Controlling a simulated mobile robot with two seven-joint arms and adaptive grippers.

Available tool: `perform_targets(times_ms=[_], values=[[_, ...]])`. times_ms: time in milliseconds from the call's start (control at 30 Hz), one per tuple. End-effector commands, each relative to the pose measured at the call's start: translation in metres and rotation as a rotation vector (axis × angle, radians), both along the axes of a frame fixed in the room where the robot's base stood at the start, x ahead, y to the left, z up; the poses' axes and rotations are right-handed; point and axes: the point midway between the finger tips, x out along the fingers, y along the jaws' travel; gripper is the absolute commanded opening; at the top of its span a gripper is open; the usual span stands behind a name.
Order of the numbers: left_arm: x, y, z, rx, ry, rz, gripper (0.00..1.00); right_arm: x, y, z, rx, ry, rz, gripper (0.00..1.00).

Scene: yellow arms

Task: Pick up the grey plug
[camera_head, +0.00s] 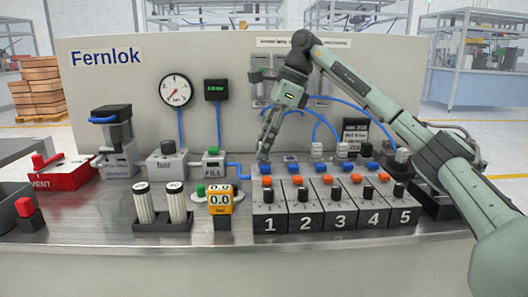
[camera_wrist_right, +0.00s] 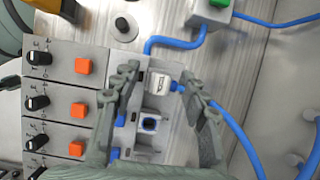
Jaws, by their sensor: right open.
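The grey plug (camera_wrist_right: 160,82) is a small pale block with dark lettering and a blue hose on its right side in the right wrist view. My right gripper (camera_wrist_right: 159,76) is open, with one finger on each side of the plug. I cannot tell whether the fingers touch it. In the head view my right gripper (camera_head: 264,153) points down behind the panel numbered 1, and the plug there is hidden or too small to tell. My left gripper is not in view.
Numbered valve panels (camera_head: 304,208) with orange and blue buttons stand in front of the gripper. A FILL block (camera_head: 213,165) stands to the left. Blue hoses (camera_head: 323,120) arch nearby in front of the upright Fernlok board (camera_head: 140,85). Two white cylinders (camera_head: 160,205) stand further left.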

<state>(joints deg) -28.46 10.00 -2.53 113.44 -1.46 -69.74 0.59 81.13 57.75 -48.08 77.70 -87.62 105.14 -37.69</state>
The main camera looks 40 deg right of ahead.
Motion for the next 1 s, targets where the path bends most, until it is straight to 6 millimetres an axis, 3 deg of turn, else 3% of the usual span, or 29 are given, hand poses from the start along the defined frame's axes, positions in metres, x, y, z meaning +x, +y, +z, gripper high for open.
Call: perform_targets(times_ms=[200, 567, 833, 1000], values=[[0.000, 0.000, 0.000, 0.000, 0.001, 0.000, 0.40, 0.000, 0.000, 0.000, 0.000, -0.001, 0.000, 0.43], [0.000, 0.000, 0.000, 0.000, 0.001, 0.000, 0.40, 0.000, 0.000, 0.000, 0.000, -0.002, 0.001, 0.00], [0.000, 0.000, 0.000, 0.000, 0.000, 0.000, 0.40, 0.000, 0.000, 0.002, 0.000, -0.002, 0.000, 0.00], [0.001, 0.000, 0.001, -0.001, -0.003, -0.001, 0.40, 0.001, 0.001, 0.014, 0.001, -0.005, 0.001, 0.00]])
